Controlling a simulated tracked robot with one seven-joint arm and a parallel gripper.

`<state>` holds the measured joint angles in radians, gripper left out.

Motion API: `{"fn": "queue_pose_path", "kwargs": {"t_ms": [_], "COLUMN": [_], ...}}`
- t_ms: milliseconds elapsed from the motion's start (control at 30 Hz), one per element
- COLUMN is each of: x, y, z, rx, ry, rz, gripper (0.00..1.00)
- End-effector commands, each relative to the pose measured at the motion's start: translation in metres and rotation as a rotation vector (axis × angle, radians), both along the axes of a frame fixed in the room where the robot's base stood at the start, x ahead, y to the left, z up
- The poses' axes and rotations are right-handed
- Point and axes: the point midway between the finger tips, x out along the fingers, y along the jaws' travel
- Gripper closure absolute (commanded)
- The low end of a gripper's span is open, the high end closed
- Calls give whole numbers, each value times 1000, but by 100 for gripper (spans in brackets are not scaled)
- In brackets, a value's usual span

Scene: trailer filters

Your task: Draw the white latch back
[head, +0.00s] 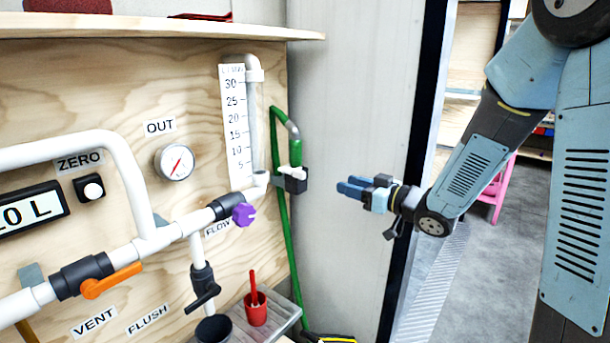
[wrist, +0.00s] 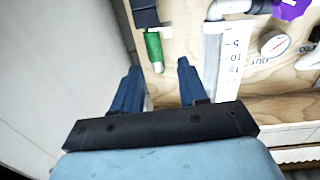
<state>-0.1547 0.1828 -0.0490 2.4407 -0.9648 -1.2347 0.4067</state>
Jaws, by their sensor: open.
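The white latch (head: 296,172) is a small white piece on a dark block (head: 296,184), at the panel's right edge beside the green hose (head: 283,220). My gripper (head: 357,187) is open and empty, to the right of the latch and apart from it, with its blue fingers pointing left. In the wrist view the two fingers (wrist: 157,82) stand apart. The green hose end (wrist: 153,50) shows beyond the gap between them, and the dark block (wrist: 145,13) is at the top edge.
The wooden panel carries white pipes, a purple knob (head: 243,214), an orange lever (head: 112,281), a round gauge (head: 174,162) and a scale strip (head: 237,125). A shelf (head: 160,28) juts out above. A red cup (head: 256,309) stands below. Pale wall (head: 345,100) lies behind my gripper.

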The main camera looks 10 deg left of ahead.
Motion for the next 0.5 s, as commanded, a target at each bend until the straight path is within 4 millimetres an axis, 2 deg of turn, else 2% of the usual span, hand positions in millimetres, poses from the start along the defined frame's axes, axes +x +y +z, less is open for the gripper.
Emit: {"fn": "queue_pose_path", "kwargs": {"t_ms": [233, 500], "x": [-1, 20], "y": [15, 51], "z": [-3, -3], "rx": [35, 33], "ry": [2, 2], "rz": [51, 51], "gripper": [57, 57]}}
